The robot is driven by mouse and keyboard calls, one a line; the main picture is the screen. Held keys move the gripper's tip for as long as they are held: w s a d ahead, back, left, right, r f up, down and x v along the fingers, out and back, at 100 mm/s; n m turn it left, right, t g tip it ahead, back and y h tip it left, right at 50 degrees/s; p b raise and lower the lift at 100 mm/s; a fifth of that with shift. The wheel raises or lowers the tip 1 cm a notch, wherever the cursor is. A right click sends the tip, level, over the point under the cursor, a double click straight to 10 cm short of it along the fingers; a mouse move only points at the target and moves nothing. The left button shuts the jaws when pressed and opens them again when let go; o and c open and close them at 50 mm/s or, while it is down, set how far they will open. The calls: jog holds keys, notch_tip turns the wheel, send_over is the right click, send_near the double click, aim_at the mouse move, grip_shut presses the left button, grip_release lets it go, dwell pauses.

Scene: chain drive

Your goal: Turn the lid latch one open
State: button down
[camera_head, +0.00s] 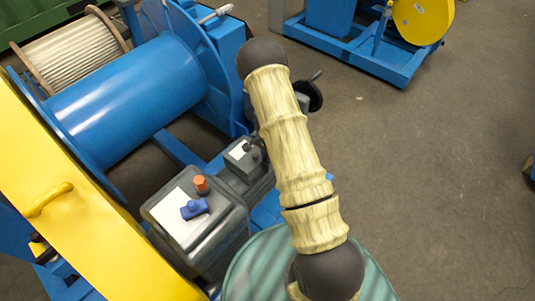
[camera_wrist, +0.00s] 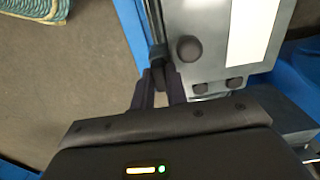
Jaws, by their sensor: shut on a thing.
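In the wrist view, my gripper (camera_wrist: 161,82) has its two dark fingers close together at the left edge of a grey box (camera_wrist: 205,18). They are shut on a small dark latch piece (camera_wrist: 158,54) at that edge, which I take for lid latch one. The fingers hide much of it, so its angle is hard to tell. In the head view, a small grey box with a white plate (camera_head: 241,154) sits beside my arm. My gripper cannot be made out there, and the latch is not clear.
A round dark knob (camera_wrist: 188,48) and small knobs are close right of the fingers. In the head view, a grey control box (camera_head: 205,233) has orange and blue knobs. A blue drum (camera_head: 130,100) and yellow guard (camera_head: 75,230) stand left.

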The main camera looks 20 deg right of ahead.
jog(key=shift+w, duration=0.1)
dwell(0.4)
jog(key=c, duration=1.4)
grip_release()
jog(key=shift+r, duration=0.1)
notch_tip(320, 180, up, 17)
jog(key=p, duration=0.1)
jog(key=shift+r, duration=0.15)
